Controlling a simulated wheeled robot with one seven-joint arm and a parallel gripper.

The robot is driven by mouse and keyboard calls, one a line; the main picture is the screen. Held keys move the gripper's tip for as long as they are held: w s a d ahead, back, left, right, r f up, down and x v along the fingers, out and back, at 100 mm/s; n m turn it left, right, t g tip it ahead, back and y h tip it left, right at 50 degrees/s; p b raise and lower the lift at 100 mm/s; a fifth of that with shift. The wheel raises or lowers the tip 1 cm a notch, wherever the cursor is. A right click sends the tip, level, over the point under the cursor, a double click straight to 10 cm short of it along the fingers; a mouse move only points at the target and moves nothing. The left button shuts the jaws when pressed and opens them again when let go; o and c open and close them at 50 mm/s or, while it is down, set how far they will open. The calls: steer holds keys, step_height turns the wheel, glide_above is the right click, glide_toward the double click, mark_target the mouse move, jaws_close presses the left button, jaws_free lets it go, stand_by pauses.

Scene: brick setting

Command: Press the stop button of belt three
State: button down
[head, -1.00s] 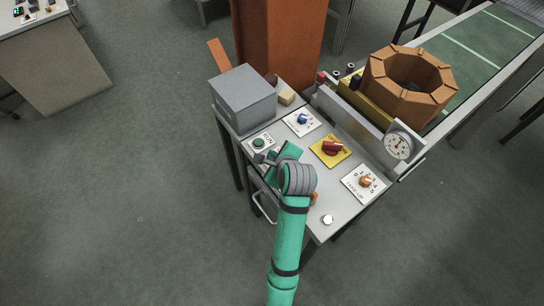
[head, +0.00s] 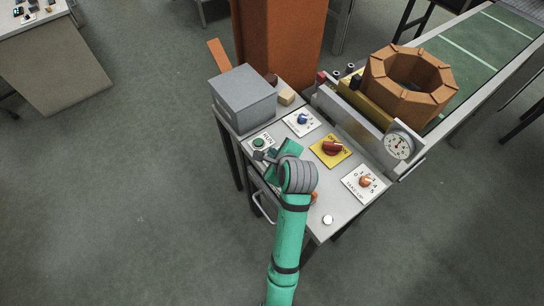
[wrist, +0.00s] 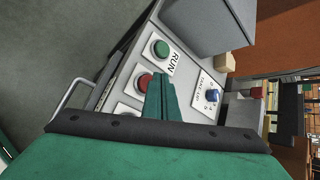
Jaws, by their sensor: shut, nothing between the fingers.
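A red button (wrist: 144,81) shows in the wrist view on a white plate, beside the green button (wrist: 161,48) labelled RUN. The fingers of my gripper (wrist: 160,90) are shut and empty, and they cover part of the red button's right side. I cannot tell whether they touch it. In the head view the green RUN button (head: 259,142) is at the left of the grey panel (head: 341,204). My gripper (head: 263,156) is just below it, and my arm hides the red button there.
A grey box (head: 243,98) stands at the panel's back left. A blue knob (head: 303,118), a red knob on yellow (head: 333,147) and an orange knob (head: 366,181) lie to the right. A dial gauge (head: 399,145) and a green belt (head: 476,61) are beyond.

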steer(key=shift+r, duration=0.15)
steer(key=shift+r, duration=2.4)
